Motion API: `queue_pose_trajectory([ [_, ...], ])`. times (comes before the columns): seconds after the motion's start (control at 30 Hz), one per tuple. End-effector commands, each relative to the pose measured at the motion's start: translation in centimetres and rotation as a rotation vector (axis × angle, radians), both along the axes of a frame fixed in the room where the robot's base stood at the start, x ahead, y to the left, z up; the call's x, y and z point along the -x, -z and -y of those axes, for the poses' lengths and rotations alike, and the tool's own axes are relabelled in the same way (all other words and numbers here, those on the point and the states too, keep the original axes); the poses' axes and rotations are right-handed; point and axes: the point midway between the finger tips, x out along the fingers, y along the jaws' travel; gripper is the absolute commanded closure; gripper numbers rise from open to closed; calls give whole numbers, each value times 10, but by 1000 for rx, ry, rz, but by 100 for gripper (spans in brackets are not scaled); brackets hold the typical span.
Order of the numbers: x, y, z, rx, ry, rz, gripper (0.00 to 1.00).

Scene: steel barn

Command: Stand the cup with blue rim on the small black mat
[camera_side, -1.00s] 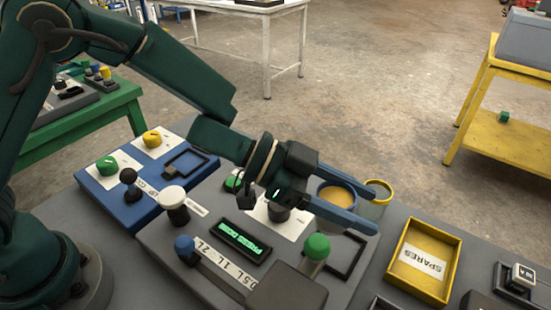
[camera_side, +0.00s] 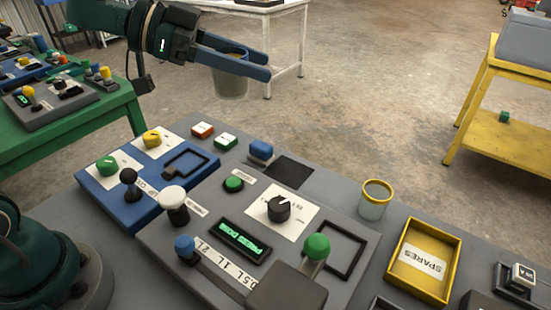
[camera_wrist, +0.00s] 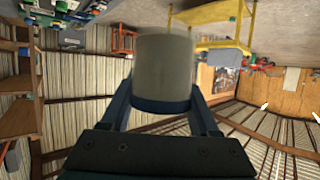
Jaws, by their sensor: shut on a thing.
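The cup with blue rim (camera_side: 231,84) is a grey cup held in the air, roughly upright. It also fills the middle of the wrist view (camera_wrist: 163,65), with its dark blue rim toward the bottom of that picture. My gripper (camera_side: 266,66) is shut on it, one finger on each side, and partly hides its upper part in the side view. The wrist view shows both fingers (camera_wrist: 162,108) against the cup. The small black mat (camera_side: 290,172) lies flat and bare on the grey table, below and to the right of the held cup in the side view.
A blue block (camera_side: 261,151) sits just left of the mat. A yellow-rimmed cup (camera_side: 375,201) stands to its right, near the yellow SPARES tray (camera_side: 424,262). The grey control panel (camera_side: 225,212) with knobs and levers lies in front.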

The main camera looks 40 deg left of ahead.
Motion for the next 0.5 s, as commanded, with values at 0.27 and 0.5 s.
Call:
queue_pose_trajectory([
  [0.27, 34, -27, -69, 0, -311, 6, 97],
  [0.5, 59, -22, -100, 2, -512, 0, 97],
])
